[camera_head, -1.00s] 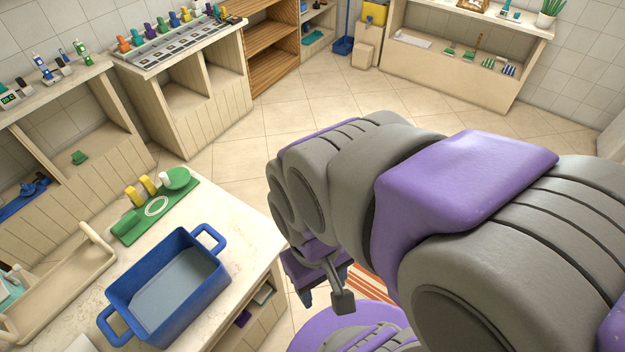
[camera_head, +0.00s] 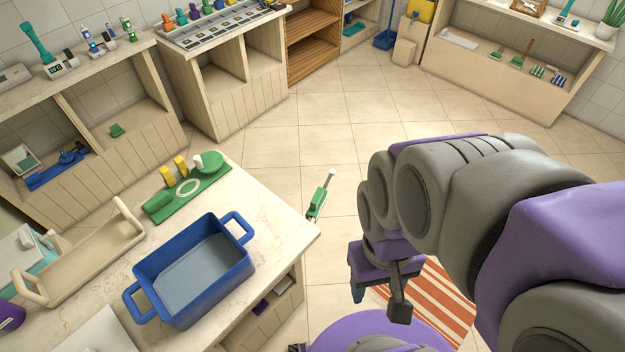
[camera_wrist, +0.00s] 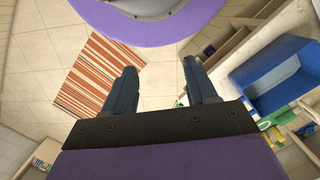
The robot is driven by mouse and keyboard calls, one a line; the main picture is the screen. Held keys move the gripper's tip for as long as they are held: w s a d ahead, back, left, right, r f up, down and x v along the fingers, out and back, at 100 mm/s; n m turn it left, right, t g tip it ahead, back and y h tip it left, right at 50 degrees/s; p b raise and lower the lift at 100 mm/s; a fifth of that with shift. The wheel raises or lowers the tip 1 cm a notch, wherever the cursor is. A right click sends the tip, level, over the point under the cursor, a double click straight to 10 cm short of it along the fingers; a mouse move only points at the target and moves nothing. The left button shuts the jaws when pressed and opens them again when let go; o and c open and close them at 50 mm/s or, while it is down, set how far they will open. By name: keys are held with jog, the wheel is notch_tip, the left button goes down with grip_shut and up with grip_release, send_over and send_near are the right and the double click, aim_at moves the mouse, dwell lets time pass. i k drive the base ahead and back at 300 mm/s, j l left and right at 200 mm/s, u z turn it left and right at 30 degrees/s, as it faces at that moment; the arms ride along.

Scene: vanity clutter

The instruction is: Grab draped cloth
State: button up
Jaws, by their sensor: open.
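I see no cloth that is clearly draped over anything. An orange-and-white striped cloth or mat (camera_head: 440,300) lies flat on the floor, partly behind my arm. It also shows in the wrist view (camera_wrist: 92,75), left of my fingers. My gripper (camera_head: 384,290) hangs over the floor, right of the counter, pointing down. In the wrist view my gripper (camera_wrist: 159,75) has its two dark blue fingers apart, with nothing between them but floor and part of my purple base.
A marble-topped counter (camera_head: 270,262) holds a blue handled tub (camera_head: 190,275), a beige tray (camera_head: 85,262) and a green mat (camera_head: 180,195). A green-handled tool (camera_head: 318,200) shows beyond the counter edge. Shelving lines the walls; the middle floor is clear.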

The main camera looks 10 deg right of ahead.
aim_at(319, 198)
jog(key=u, duration=0.55)
jog(key=i+l+u, duration=0.15)
jog(key=l+u, duration=0.7)
jog(key=l, duration=0.3)
jog(key=l+u, duration=0.45)
jog(key=l, duration=0.5)
jog(key=k+l, duration=0.15)
jog(key=l, duration=0.6)
jog(key=k+u, duration=0.05)
